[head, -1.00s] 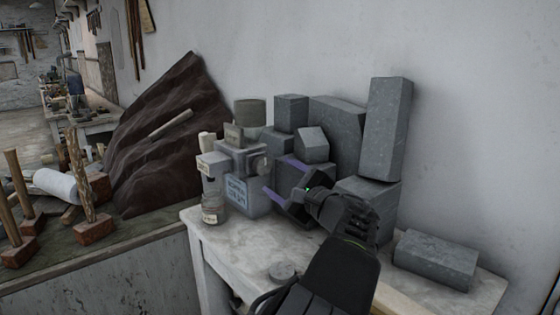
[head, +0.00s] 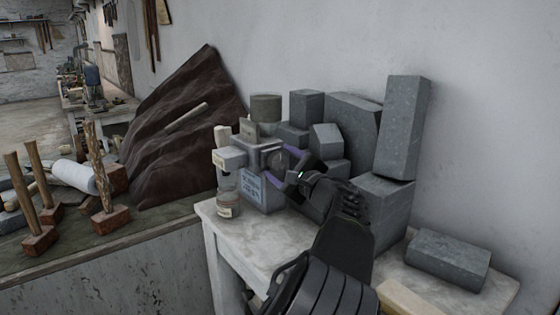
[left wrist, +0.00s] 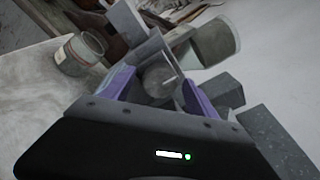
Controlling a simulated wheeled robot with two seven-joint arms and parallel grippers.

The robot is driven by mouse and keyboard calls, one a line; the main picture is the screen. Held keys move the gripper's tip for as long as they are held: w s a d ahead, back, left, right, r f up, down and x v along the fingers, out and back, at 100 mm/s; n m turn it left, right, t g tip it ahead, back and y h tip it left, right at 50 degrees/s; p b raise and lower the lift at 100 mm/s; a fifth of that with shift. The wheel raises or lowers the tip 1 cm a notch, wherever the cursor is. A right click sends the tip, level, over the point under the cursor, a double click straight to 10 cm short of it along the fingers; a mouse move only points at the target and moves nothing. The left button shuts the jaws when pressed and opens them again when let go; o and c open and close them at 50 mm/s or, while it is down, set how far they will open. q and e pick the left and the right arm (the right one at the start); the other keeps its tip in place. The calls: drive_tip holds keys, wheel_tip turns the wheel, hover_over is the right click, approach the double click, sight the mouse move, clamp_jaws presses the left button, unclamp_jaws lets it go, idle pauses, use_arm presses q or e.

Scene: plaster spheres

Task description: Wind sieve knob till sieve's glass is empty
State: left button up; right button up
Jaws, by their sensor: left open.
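The sieve (head: 262,190) is a grey boxy machine with a blue-lettered label, standing on the pale table; it also shows in the left wrist view (left wrist: 143,52). Its round grey knob (left wrist: 158,80) with a thin light pin faces my left gripper. A grey-green cylinder-like glass (head: 266,107) sits on top; in the left wrist view this glass (left wrist: 213,42) looks cloudy, its fill unclear. A labelled jar (head: 228,204) stands below the spout. My left gripper (head: 275,168) is open, its purple fingers on either side of the knob, contact unclear. My right gripper is not in view.
Grey stone blocks (head: 403,128) are stacked behind and right of the sieve, close to my gripper. Another block (head: 447,259) lies at the table's right. Bare table (head: 250,238) lies in front. Mallets (head: 35,200) stand on the left bench.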

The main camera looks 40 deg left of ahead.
use_arm(q)
drive_tip(key=shift+w+a, duration=0.15)
drive_tip(key=shift+a, duration=0.15)
drive_tip(key=shift+c, duration=0.6)
drive_tip(key=c, duration=1.2)
